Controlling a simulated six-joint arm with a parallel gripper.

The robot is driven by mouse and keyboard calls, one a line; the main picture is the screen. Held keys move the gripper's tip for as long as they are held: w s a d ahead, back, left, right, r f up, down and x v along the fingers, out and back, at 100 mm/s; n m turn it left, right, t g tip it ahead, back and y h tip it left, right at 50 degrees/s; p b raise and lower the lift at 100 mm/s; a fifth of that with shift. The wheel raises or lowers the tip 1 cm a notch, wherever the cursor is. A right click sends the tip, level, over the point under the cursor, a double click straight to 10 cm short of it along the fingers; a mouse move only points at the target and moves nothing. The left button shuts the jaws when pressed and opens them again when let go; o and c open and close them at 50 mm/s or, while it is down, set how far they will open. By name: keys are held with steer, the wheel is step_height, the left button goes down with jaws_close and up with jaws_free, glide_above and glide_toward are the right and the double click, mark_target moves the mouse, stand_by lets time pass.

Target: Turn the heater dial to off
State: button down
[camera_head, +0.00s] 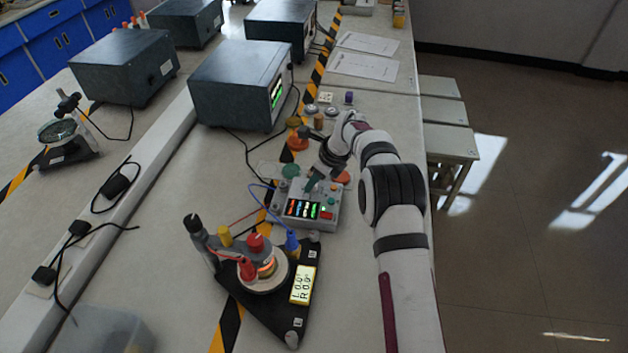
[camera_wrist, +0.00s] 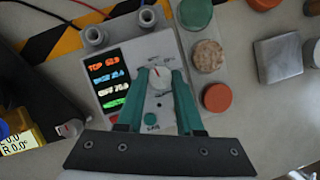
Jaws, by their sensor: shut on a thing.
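A display (camera_wrist: 110,80) with orange, blue, white and green lines lies left of the dial. In the head view my gripper (camera_head: 311,184) reaches down to the box (camera_head: 334,206), hiding the dial.
A black triangular stand (camera_head: 262,310) with a round apparatus and wires is in front of the box. Green (camera_wrist: 195,13), speckled (camera_wrist: 207,55) and orange (camera_wrist: 217,97) discs and a grey block (camera_wrist: 278,62) lie right of it. A dark instrument case (camera_head: 235,85) stands behind.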

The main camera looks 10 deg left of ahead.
steer(key=n+g, duration=0.2)
steer(key=n, duration=0.2)
steer(key=shift+w+n, duration=0.15)
steer(key=shift+n, duration=0.25)
stand_by(0.4)
steer(key=c, duration=0.5)
jaws_free()
steer(key=shift+c, duration=0.2)
steer(key=v, duration=0.7)
steer(key=shift+d+r, duration=0.2)
steer(key=shift+r, duration=0.05)
